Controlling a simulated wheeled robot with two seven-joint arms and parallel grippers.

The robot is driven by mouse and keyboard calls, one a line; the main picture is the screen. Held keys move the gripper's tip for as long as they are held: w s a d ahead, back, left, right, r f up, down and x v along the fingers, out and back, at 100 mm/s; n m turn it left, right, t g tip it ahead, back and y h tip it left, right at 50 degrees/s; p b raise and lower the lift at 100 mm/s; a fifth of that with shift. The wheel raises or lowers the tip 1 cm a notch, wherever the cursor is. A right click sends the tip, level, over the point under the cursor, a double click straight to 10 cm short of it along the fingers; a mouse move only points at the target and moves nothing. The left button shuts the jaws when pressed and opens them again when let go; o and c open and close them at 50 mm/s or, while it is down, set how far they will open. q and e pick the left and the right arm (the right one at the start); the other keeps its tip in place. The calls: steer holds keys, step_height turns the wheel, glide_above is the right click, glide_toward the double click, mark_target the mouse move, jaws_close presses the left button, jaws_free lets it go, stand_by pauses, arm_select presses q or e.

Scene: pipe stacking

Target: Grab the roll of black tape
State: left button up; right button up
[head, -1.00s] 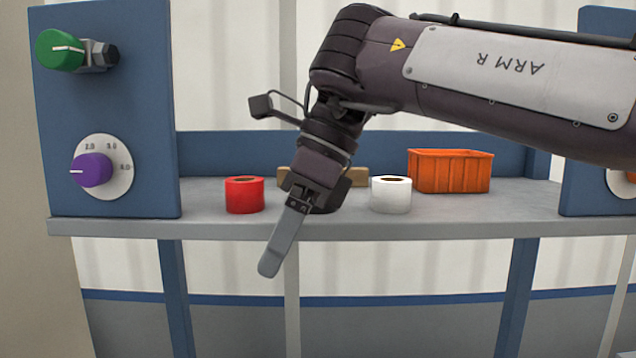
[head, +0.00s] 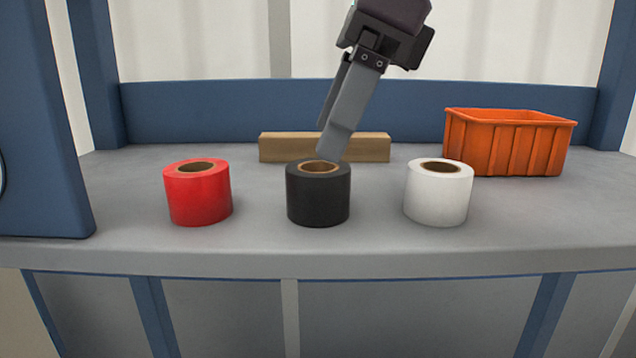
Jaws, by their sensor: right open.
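The roll of black tape (head: 318,198) stands upright on the grey shelf, between the red roll and the white roll. Its brown core opening faces up. My right gripper (head: 332,150) comes down from the top, tilted, with its fingertips at the rear upper rim of the black roll. One finger overlaps the other in this view, so the gap between them is hardly visible. The gripper is open and holds nothing. I cannot tell whether the fingertips touch the roll. My left gripper is not in view.
A red tape roll (head: 198,194) stands to the left and a white tape roll (head: 438,194) to the right. A wooden block (head: 375,146) lies behind the black roll. An orange bin (head: 508,142) stands at the back right. The grey shelf (head: 265,238) is clear in front.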

mark_target(319, 166)
steer(key=shift+s+a+f, duration=0.1)
steer(key=shift+s+f, duration=0.25)
steer(key=shift+w+a+f, duration=0.15)
steer(key=shift+w+f, duration=0.15)
steer(key=shift+f, duration=0.2)
steer(key=f, duration=0.1)
steer(key=w+f, duration=0.1)
steer(key=f, duration=0.1)
steer(key=shift+w+a, duration=0.25)
steer(key=shift+a, duration=0.1)
steer(key=shift+s+a+f, duration=0.1)
steer(key=shift+s+f, duration=0.05)
steer(key=shift+f, duration=0.05)
steer(key=shift+s+f, duration=0.15)
steer(key=shift+s+a, duration=0.1)
steer(key=shift+s, duration=0.05)
steer(key=shift+f, duration=0.1)
steer(key=shift+c, duration=0.2)
steer(key=shift+a, duration=0.1)
steer(key=c, duration=0.9)
steer(key=shift+c, duration=0.9)
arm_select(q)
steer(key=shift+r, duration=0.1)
